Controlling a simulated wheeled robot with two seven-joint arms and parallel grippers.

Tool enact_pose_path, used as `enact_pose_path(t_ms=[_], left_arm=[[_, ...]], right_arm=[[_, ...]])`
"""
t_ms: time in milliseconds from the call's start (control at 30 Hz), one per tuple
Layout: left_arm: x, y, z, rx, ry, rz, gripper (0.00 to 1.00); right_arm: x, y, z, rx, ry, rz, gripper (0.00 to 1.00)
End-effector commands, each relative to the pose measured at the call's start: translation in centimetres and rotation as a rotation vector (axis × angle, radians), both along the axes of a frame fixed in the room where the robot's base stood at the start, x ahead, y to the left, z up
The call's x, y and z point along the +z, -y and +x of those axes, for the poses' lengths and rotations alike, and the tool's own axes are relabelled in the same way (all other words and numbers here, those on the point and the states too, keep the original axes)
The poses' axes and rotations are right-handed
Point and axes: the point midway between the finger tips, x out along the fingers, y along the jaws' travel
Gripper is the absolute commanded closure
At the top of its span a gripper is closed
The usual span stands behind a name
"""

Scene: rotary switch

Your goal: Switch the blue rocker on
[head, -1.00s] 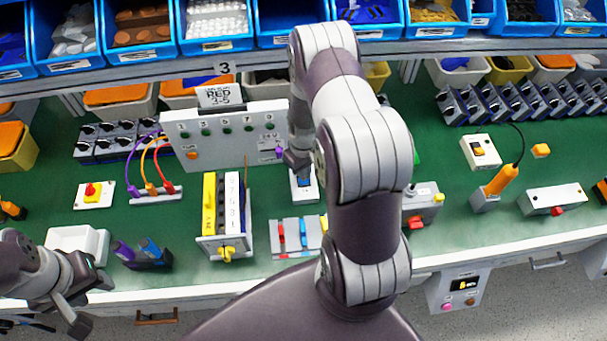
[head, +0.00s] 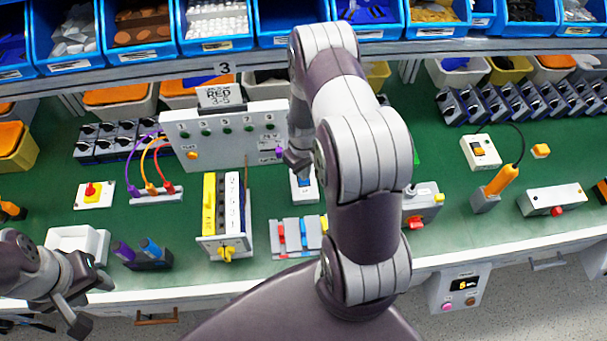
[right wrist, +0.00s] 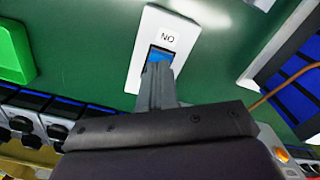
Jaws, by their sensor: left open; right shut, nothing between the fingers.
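The blue rocker (head: 305,182) sits in a white switch plate (head: 303,195) on the green bench, left of my right arm in the head view. In the right wrist view the blue rocker (right wrist: 159,56) shows just past my fingertips, beside an "ON" label on the white plate (right wrist: 178,25). My right gripper (right wrist: 160,72) is shut and empty. Its fingertips are at the rocker and partly cover it; I cannot tell whether they touch. In the head view my right gripper (head: 299,164) is at the plate's far end. My left gripper (head: 85,302) is open and empty at the bench's front left.
A white panel with a row of green buttons (head: 225,135) stands behind and left of the switch. A fixture with red and blue levers (head: 296,236) lies in front of it. A yellow and white block holder (head: 222,215) stands to the left.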

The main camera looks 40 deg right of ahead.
Motion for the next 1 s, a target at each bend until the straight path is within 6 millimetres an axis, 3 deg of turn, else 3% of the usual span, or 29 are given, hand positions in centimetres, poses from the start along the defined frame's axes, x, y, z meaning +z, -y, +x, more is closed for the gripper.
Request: enact_pose_path(t_ms=[1000], left_arm=[[-1.0,0.0,0.0,0.000,0.000,0.000,0.57]], right_arm=[[-1.3,0.0,0.0,0.000,0.000,0.000,1.00]])
